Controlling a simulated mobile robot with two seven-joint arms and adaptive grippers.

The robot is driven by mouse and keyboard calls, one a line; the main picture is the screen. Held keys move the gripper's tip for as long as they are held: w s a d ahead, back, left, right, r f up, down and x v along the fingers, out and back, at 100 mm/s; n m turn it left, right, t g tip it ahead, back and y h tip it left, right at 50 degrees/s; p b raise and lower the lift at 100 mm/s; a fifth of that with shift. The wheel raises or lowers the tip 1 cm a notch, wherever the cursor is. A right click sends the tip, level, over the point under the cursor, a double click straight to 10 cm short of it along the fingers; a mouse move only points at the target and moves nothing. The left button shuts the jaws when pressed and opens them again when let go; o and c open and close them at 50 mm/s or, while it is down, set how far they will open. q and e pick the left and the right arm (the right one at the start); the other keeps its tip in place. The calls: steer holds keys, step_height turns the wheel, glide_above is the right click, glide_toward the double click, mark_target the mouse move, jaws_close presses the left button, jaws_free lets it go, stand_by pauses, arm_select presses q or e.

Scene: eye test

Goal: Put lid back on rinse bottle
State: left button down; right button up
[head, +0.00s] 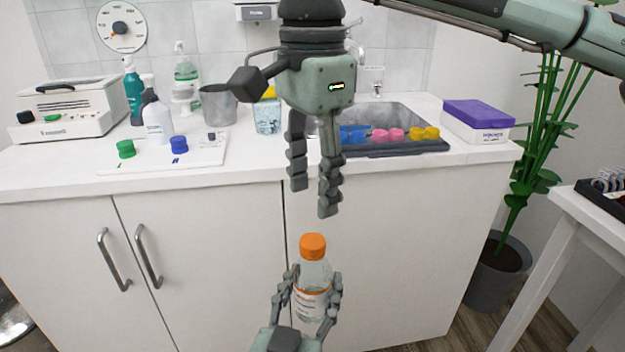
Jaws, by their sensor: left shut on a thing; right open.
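A clear bottle (314,274) with a white and orange label stands about upright in front of the cabinet. My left gripper (313,280) is shut on its body, one finger on each side. An orange lid (313,246) sits on top of the bottle; whether it is screwed tight I cannot tell. My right gripper (313,200) hangs above the lid, pointing down, open and empty, with its fingers apart. Its fingertips appear a little above the lid and do not touch it.
A white board (165,163) on the counter holds a green lid (125,149) and a blue lid (179,144). Pink and yellow lids (424,133) lie by the sink. A purple-topped box (478,114) stands at the counter's right end. A potted plant (497,270) stands right.

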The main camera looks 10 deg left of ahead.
mark_target(313, 241)
steer(key=shift+f, duration=4)
jaws_close()
steer(key=m, duration=0.4)
steer(key=shift+m, duration=0.3)
steer(key=m, duration=0.4)
steer(key=shift+o, duration=0.8)
jaws_free()
